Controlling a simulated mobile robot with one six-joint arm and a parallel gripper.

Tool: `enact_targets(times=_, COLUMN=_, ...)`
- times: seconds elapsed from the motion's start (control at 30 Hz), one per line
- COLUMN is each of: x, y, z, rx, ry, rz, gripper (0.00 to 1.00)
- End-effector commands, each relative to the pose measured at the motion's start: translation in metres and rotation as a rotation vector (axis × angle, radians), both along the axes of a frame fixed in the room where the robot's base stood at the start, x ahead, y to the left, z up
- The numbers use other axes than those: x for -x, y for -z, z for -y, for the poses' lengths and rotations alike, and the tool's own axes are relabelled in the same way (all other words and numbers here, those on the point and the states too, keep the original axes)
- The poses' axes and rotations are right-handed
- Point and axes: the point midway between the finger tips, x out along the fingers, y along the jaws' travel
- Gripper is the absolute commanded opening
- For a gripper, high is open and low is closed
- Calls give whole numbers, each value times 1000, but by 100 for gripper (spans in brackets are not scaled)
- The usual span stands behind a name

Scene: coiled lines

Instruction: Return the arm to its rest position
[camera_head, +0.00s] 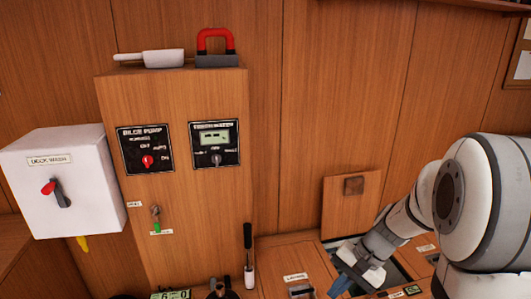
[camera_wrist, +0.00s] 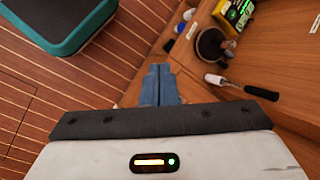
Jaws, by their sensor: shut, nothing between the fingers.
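My gripper (camera_head: 340,287) shows in the head view at the lower right, its blue fingers pointing down near the edge of an open locker in the counter. In the wrist view, the two blue fingers (camera_wrist: 160,85) lie side by side, shut with nothing between them. My white and grey arm comes in from the right and hides part of the counter. In the wrist view, the fingers appear over the counter's wooden edge, with the plank floor to the left; the exact gap cannot be told.
A raised wooden lid (camera_head: 350,205) stands behind the locker opening. A black-and-white handle (camera_head: 248,255) stands on the counter, left of the gripper. A wooden panel (camera_head: 190,95) and a white switch box (camera_head: 65,180) are at left.

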Motion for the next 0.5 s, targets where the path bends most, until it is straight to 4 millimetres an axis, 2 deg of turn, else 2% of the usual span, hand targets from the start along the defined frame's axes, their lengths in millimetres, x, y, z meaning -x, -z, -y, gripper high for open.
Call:
enact_targets(times=0.03, x=11, y=-27, z=-7, rx=48, ry=-58, rz=35, gripper=0)
enact_targets(times=0.2, x=49, y=-80, z=-17, rx=218, ry=-241, rz=144, gripper=0)
enact_targets(times=0.4, x=87, y=-131, z=-19, rx=403, ry=-426, rz=286, gripper=0)
enact_targets(times=0.5, x=100, y=-146, z=-18, rx=469, ry=-491, rz=342, gripper=0)
